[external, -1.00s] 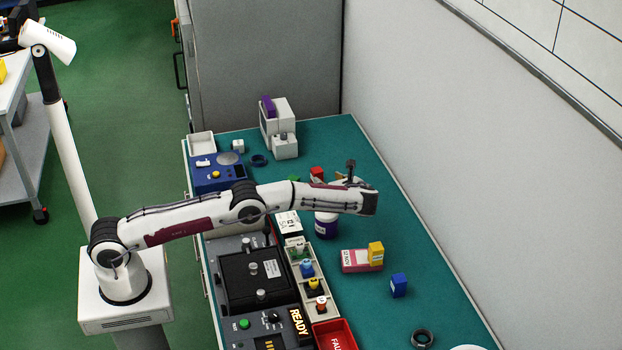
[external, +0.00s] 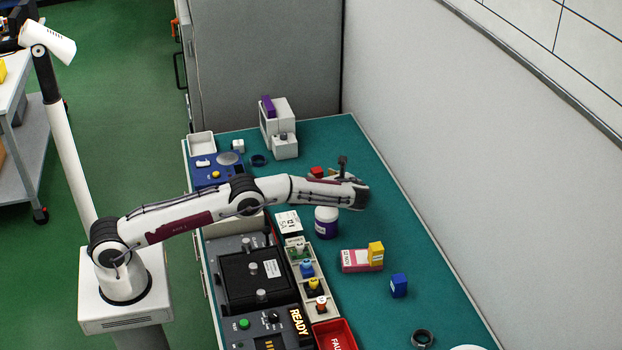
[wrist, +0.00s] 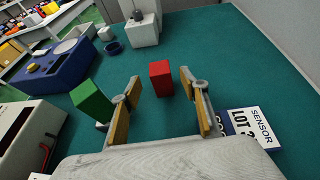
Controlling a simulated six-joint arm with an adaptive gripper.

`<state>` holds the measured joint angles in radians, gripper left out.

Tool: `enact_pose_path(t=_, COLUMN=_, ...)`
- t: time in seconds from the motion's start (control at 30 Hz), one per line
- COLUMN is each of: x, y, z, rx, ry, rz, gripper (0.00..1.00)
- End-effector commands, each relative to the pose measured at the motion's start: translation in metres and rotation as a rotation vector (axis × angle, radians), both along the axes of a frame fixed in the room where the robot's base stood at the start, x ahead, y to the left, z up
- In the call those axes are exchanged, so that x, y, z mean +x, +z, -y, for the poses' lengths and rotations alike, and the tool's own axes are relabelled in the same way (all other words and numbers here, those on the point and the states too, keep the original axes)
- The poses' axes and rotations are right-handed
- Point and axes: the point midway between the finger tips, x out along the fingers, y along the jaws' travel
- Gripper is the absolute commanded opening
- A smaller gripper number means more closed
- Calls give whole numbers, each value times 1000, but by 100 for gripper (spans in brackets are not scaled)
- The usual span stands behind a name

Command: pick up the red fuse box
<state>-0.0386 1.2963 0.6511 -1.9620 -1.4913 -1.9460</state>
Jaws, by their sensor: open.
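The red fuse box (wrist: 161,78) is a small upright red block on the teal bench top. In the wrist view it stands beyond my gripper (wrist: 163,100), in line with the gap between the two fingers and nearer the right one. My gripper is open, with nothing between the fingers. In the external view the red fuse box (external: 317,172) shows just behind the end of my arm, partly hidden, and my fingers are largely hidden there.
A green block (wrist: 92,103) stands close to the left finger. A SENSOR LOT label (wrist: 252,127) lies right of the right finger. A blue device (wrist: 58,65) is at the left, and a white machine (wrist: 132,25) stands behind.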

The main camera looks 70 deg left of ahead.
Motion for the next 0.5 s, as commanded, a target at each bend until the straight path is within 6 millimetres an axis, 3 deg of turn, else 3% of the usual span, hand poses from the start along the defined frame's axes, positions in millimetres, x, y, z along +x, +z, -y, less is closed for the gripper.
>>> enact_pose_path(t=0.5, x=-4, y=-25, z=-40, rx=0, ry=1, rz=0, gripper=44)
